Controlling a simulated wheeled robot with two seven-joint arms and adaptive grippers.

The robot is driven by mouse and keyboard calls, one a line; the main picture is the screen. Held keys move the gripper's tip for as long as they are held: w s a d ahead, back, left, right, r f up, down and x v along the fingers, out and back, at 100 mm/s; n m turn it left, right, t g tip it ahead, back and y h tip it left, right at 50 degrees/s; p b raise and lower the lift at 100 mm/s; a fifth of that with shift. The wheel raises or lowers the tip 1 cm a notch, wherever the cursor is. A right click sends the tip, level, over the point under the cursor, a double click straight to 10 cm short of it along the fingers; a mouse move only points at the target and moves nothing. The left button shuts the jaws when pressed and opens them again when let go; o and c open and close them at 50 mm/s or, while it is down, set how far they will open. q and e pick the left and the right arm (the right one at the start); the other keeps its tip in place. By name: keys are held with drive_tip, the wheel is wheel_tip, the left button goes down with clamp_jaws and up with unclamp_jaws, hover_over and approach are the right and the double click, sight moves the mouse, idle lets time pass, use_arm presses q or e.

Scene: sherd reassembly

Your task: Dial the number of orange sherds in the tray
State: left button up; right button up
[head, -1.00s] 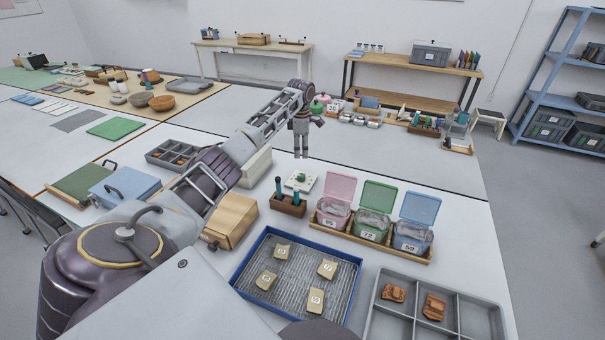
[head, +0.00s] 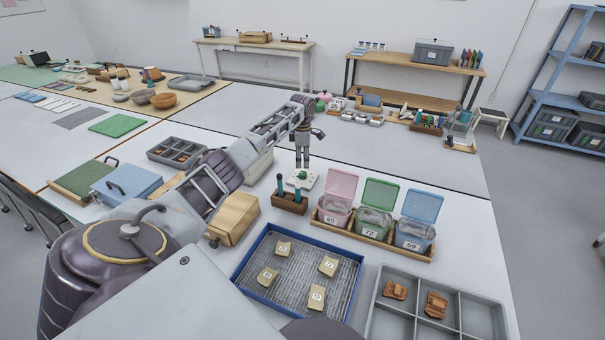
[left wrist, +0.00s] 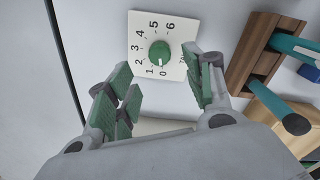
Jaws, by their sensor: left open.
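The dial is a white plate (head: 314,184) with a green knob (head: 302,175). In the left wrist view, the knob (left wrist: 159,53) has numbers 0 to 6 around it, and its pale mark points near 0. My left gripper (head: 302,164) is open above the dial, pointing down. In the left wrist view its green-padded fingers (left wrist: 160,82) are apart, with the knob just beyond their tips. The blue-rimmed tray (head: 240,262) holds several beige tagged sherds (head: 328,266). A grey divided tray (head: 484,312) shows two orange-brown sherds (head: 436,305); its lower part is cut off. My right gripper is not seen.
A dark wooden holder with teal-handled tools (head: 289,203) stands close to the dial. Lidded pink, green and blue bins (head: 413,234) sit to its right. Another grey tray with brownish pieces (head: 175,150) and a wooden box (head: 234,218) lie left.

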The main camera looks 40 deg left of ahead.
sight(302, 173)
use_arm(q)
wheel_tip(302, 173, down, 7)
drive_tip(key=shift+w+a+f+b, duration=0.1)
drive_tip(key=shift+b, duration=0.35)
drive_tip(key=shift+f, duration=0.1)
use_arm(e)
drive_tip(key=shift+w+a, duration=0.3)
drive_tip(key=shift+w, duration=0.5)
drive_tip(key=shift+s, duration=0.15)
